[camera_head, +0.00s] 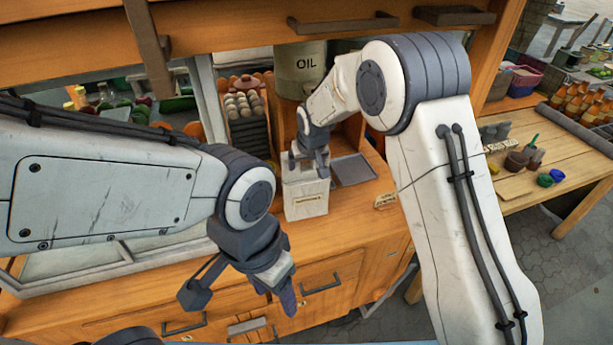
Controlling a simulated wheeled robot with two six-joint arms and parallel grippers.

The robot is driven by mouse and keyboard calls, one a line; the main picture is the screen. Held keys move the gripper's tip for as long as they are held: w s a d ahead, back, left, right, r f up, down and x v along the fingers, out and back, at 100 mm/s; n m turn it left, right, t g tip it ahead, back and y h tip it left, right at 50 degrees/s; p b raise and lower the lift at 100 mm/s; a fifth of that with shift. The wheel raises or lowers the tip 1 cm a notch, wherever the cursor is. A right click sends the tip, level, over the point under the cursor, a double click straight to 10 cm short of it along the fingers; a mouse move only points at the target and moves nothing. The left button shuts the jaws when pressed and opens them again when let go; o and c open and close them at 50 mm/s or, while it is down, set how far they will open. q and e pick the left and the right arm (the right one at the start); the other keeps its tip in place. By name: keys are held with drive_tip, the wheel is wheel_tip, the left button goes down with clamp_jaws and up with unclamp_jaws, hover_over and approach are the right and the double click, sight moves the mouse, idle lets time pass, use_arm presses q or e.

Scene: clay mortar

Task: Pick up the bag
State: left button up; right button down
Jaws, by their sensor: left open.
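A cream-white, box-shaped bag (306,199) with a small label stands upright on the wooden counter in the middle of the head view. My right gripper (310,168) points down right at the top of the bag and covers part of its upper edge. Its fingers are small and overlap the bag, so I cannot tell whether they grip it. My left gripper (240,297) is open and empty. It hangs in front of the drawers, nearer to me and left of the bag.
An OIL canister (300,72) and a rack of eggs (243,105) stand behind the bag. A grey tray (353,169) lies just right of it. Drawer handles (322,283) stick out below the counter. A side table (540,180) at right holds small pots and bottles.

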drive_tip(key=s+d+r+b, duration=0.3)
drive_tip(key=s+d+r, duration=0.2)
drive_tip(key=d, duration=0.5)
drive_tip(key=shift+v, duration=1.2)
